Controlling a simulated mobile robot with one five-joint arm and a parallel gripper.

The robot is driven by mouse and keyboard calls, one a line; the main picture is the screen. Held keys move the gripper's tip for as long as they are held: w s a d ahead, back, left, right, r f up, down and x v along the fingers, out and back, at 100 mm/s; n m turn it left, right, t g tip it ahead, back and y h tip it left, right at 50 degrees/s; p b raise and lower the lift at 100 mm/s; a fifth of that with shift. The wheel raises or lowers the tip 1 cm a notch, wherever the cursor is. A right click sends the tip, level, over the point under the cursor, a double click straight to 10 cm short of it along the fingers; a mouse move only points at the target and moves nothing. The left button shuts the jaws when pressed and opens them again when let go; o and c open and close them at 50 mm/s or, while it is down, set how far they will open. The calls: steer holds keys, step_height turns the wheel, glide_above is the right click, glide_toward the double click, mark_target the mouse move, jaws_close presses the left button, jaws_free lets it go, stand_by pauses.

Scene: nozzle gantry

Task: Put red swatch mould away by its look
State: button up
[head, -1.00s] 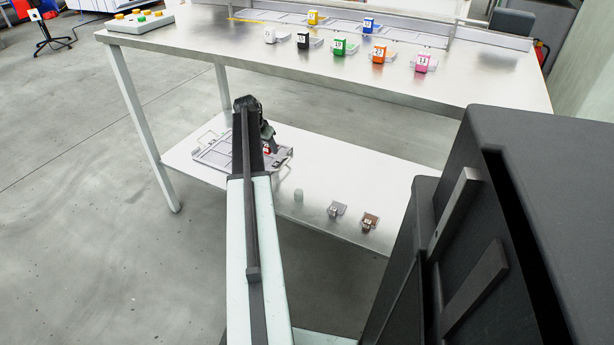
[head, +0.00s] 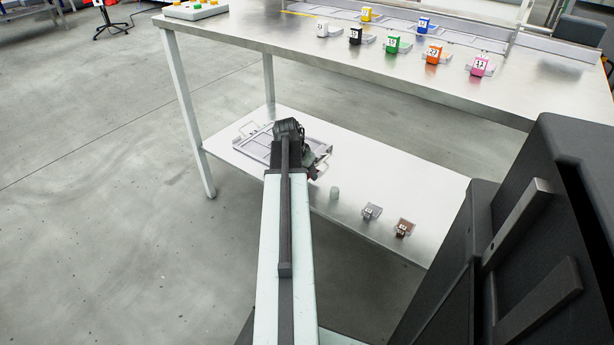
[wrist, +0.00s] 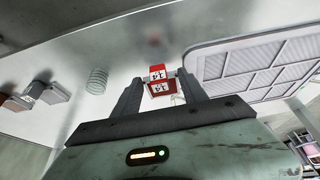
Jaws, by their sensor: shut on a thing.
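The red swatch mould (wrist: 157,73) has a white label with dark print and sits between the two fingers of my gripper (wrist: 160,88) in the wrist view. My gripper is shut on it. A faint red reflection on the shelf lies apart from it, so it looks held above the surface. In the head view my gripper (head: 308,168) is at the right end of the grey compartment tray (head: 247,150) on the lower shelf, and my arm mostly hides the mould. The tray (wrist: 250,48) is right of my gripper in the wrist view, and its visible compartments look empty.
On the lower shelf (head: 345,160) stand a pale cylinder (head: 334,193), a grey mould (head: 371,211) and a brown mould (head: 404,228). The table above holds white, black, green, orange and pink moulds in front. A yellow mould (head: 367,14) and a blue mould (head: 423,25) stand at the back rack.

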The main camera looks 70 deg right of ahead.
step_height(320, 180, down, 4)
steer(key=b, duration=0.4)
steer(key=shift+r, duration=0.25)
steer(key=shift+f, duration=0.2)
steer(key=o, duration=1.3)
steer(key=shift+r, duration=0.1)
steer(key=p+v, duration=1.1)
steer(key=v, duration=0.1)
steer(key=shift+r+p, duration=0.15)
steer(key=shift+p, duration=0.2)
